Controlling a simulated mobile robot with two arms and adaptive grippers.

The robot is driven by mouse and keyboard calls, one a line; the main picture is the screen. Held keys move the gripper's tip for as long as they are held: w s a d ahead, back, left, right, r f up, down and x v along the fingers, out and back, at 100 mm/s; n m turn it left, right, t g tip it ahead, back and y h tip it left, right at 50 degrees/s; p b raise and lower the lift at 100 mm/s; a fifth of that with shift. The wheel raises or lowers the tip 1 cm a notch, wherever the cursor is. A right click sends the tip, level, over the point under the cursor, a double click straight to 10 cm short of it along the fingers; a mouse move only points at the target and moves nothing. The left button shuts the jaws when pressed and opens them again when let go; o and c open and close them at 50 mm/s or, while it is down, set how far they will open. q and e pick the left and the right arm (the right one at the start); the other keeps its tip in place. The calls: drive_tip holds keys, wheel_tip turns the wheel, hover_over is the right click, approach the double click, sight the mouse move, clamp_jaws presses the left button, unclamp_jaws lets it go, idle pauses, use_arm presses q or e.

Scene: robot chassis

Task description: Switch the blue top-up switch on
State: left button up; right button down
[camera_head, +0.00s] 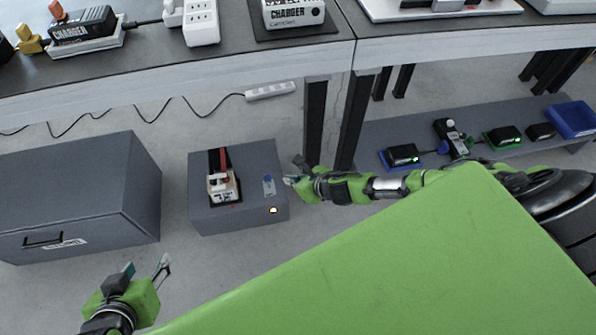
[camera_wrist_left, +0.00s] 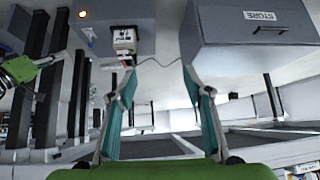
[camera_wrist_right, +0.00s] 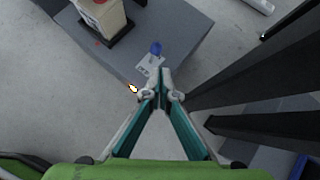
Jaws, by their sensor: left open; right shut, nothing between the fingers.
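The blue switch (camera_head: 268,180) sits on a small pale plate on top of a low grey box (camera_head: 240,158). In the right wrist view the blue switch (camera_wrist_right: 155,48) stands at the far end of its plate (camera_wrist_right: 148,65), just beyond my fingertips. I cannot tell which way it is set. My right gripper (camera_head: 289,180) is shut and empty, close beside the switch plate on its right; its tips (camera_wrist_right: 164,73) show no clear contact. My left gripper (camera_head: 147,266) is open and empty, low in front of the boxes, far from the switch.
A small lamp (camera_head: 273,210) glows orange-white on the box's front. A white device with a red top (camera_head: 222,186) stands left of the switch. A grey drawer cabinet (camera_head: 75,195) is at the left. Dark table legs (camera_head: 350,120) rise right of the box.

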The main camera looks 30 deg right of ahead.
use_arm(q)
drive_tip(key=s+a+f+g+p, duration=0.1)
drive_tip(key=s+g, duration=0.1)
drive_tip(key=s, duration=0.3)
drive_tip(key=s+a+f+g+y+p, duration=0.1)
drive_tip(key=s+a+g, duration=0.1)
drive_tip(key=s, duration=0.2)
drive_tip(key=shift+s+f+g, duration=0.3)
drive_tip(key=shift+s+f, duration=0.05)
drive_tip(key=shift+f, duration=0.05)
use_arm(e)
drive_tip(key=shift+s+d+r, duration=0.3)
drive_tip(key=shift+r, duration=0.45)
drive_tip(key=shift+s+d+r, duration=0.25)
drive_tip(key=shift+r, duration=0.55)
drive_tip(key=shift+s+d+r, duration=0.3)
drive_tip(key=shift+r, duration=0.45)
